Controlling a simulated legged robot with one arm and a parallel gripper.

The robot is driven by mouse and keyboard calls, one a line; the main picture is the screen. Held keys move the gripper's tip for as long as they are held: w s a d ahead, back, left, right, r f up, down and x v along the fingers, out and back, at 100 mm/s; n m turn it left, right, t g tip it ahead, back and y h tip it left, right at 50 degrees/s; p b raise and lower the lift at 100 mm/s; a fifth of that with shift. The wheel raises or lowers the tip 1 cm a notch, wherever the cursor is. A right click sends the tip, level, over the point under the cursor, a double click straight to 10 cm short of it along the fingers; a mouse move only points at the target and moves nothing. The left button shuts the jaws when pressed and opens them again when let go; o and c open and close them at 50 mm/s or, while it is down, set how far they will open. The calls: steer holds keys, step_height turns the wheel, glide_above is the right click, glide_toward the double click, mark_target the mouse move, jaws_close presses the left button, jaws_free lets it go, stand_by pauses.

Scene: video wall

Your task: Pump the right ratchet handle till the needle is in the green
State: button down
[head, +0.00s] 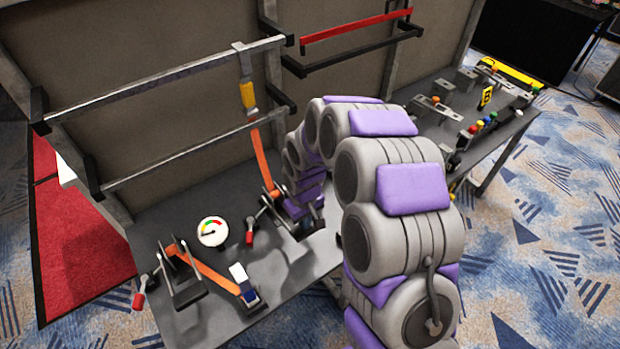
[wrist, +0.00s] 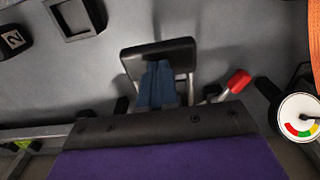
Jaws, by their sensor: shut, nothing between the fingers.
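The right ratchet (head: 276,203) stands on the grey bench, partly hidden by my arm, with an orange strap (head: 262,160) running up from it. Its black handle (wrist: 158,50) shows in the wrist view. My gripper (wrist: 158,66) has its blue fingers together over the handle's frame, just below the crossbar in the picture, with nothing gripped; whether they touch it I cannot tell. The round white gauge (head: 212,231) also shows in the wrist view (wrist: 299,113). Its dark needle points toward the right edge there; the exact band is too small to tell.
A left ratchet (head: 178,272) with its own strap and a white-and-blue buckle (head: 243,285) stands nearby. A red-tipped lever (wrist: 238,82) sits beside the right ratchet. More fittings (head: 465,80) stand on the bench's far right.

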steer(key=shift+f, duration=3.5)
step_height(320, 180, up, 9)
steer(key=p, duration=0.3)
steer(key=shift+r+p, duration=0.15)
steer(key=shift+p, duration=0.2)
steer(key=shift+r, duration=0.2)
steer(key=shift+s+d+r, duration=0.1)
steer(key=shift+r, duration=0.15)
steer(key=s+d+r+m, duration=0.1)
steer(key=s+d+r, duration=0.3)
steer(key=s+r, duration=0.3)
steer(key=s+d+r+m+g, duration=0.1)
steer(key=s+d+r+m, duration=0.1)
steer(key=s+d+r, duration=0.3)
steer(key=s+d+r+m, duration=0.1)
steer(key=s+d+r, duration=0.2)
steer(key=s+r, duration=0.5)
steer(key=s+d+r+m, duration=0.2)
steer(key=s+r, duration=0.1)
steer(key=s, duration=0.9)
steer(key=shift+m+g, duration=0.4)
